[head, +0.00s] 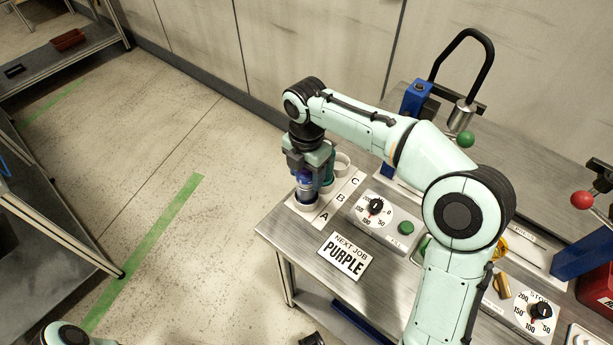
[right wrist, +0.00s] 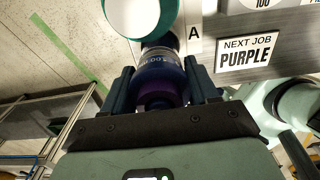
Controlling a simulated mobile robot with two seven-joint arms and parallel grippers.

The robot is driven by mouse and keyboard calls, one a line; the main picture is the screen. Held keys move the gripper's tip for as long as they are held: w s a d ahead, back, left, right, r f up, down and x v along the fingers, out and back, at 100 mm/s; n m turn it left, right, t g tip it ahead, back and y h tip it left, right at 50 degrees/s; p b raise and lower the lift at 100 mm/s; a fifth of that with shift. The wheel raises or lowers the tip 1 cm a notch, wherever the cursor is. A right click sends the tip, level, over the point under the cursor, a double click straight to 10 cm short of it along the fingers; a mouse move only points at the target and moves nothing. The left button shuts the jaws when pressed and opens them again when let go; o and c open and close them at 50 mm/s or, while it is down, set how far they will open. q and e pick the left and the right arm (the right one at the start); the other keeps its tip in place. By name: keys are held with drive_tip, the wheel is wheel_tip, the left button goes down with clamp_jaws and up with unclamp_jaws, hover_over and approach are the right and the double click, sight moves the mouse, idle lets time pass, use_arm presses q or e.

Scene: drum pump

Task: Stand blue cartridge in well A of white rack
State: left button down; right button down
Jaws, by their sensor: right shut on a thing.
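The white rack (head: 328,204) sits on the bench's left corner, with wells beside the letters A, B and C. My right gripper (head: 305,184) points down over well A (head: 304,206) and is shut on the blue cartridge (head: 305,190). The cartridge is upright, its lower end at the well's ring; I cannot tell how deep it sits. In the right wrist view, the cartridge (right wrist: 158,70) shows between the fingers (right wrist: 160,88), dark blue with a purplish part nearest the camera.
A green cartridge (head: 328,168) stands in the rack behind the gripper, close to it; its white top shows in the right wrist view (right wrist: 138,14). Well C (head: 342,160) looks empty. A dial panel (head: 385,217), a "NEXT JOB PURPLE" sign (head: 344,256) and a black-handled press (head: 460,110) share the bench.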

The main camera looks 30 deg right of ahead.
use_arm(q)
drive_tip(key=shift+f, duration=0.15)
use_arm(e)
drive_tip(key=shift+f, duration=0.6)
drive_tip(key=shift+f, duration=0.15)
drive_tip(key=shift+c, duration=1.5)
unclamp_jaws()
drive_tip(key=shift+f, duration=0.1)
wheel_tip(320, 180, up, 12)
drive_tip(key=p, duration=0.3)
drive_tip(key=shift+r, duration=0.25)
use_arm(q)
drive_tip(key=r, duration=0.1)
drive_tip(key=w+r, duration=0.1)
drive_tip(key=r, duration=0.1)
drive_tip(key=shift+w+r, duration=0.1)
drive_tip(key=shift+r, duration=0.05)
use_arm(e)
drive_tip(key=shift+f, duration=0.1)
